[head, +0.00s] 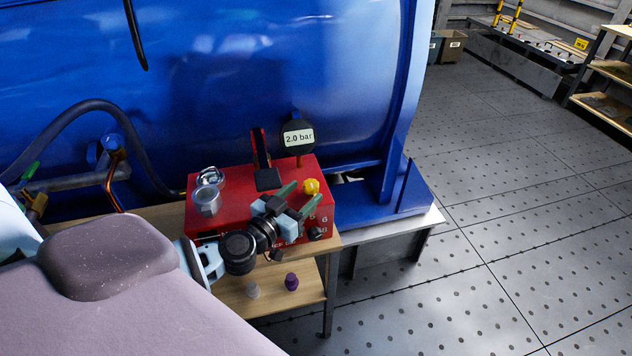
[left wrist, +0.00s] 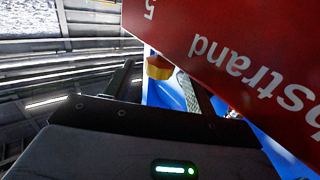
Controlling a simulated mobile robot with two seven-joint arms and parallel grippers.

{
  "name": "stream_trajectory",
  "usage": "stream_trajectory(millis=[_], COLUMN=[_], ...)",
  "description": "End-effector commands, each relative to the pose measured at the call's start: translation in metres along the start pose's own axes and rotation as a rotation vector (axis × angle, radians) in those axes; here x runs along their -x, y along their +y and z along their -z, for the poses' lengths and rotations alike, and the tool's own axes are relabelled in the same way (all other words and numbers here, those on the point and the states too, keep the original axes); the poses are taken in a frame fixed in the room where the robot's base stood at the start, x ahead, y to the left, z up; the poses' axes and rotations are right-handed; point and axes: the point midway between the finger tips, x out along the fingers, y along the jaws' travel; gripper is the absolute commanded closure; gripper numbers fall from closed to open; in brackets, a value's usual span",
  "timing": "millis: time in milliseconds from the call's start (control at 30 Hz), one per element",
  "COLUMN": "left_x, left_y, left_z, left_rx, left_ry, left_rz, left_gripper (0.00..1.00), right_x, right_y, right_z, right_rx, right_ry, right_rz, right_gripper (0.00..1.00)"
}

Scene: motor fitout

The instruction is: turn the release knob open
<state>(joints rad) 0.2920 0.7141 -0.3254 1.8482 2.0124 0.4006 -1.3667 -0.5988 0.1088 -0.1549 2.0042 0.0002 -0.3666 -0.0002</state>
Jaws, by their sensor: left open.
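A yellow knob (head: 311,186), which looks like the release knob, sits on the right part of the red box's top (head: 234,222). In the left wrist view the yellow knob (left wrist: 158,68) shows ahead, in the gap between the finger ends. My left gripper (head: 299,199) is open, its green-tipped fingers spread above the box's right side and pointing toward the knob. I cannot tell whether a finger touches it. In the left wrist view the left gripper (left wrist: 160,85) has nothing held between its fingers. My right gripper is not in view.
A gauge (head: 298,138) reading 2.0 bar stands behind the box. A metal cup-like fitting (head: 206,201) is on the box's left, a black dial (head: 316,233) on its front. A large blue tank (head: 270,70) rises behind. A purple knob (head: 291,282) lies on the lower shelf.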

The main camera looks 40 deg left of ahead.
Motion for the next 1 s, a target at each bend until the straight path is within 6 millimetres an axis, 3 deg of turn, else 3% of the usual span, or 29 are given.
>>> stream_trajectory(millis=[200,400,800,1000], left_x=[-0.032,-0.051,-0.058,-0.058], left_y=[0.000,0.001,0.001,0.001], left_z=[0.000,-0.001,0.000,0.000], left_rx=[0.003,0.002,0.001,0.001], left_ry=[0.002,0.000,0.000,0.000], left_rz=[0.001,-0.001,-0.001,-0.001], left_gripper=[0.45,0.45,0.45,0.68], right_x=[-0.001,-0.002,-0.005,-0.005], right_y=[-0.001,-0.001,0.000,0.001], right_z=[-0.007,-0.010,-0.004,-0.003], right_rx=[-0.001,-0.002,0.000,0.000], right_ry=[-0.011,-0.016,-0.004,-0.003], right_rz=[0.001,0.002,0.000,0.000], right_gripper=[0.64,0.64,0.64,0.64])
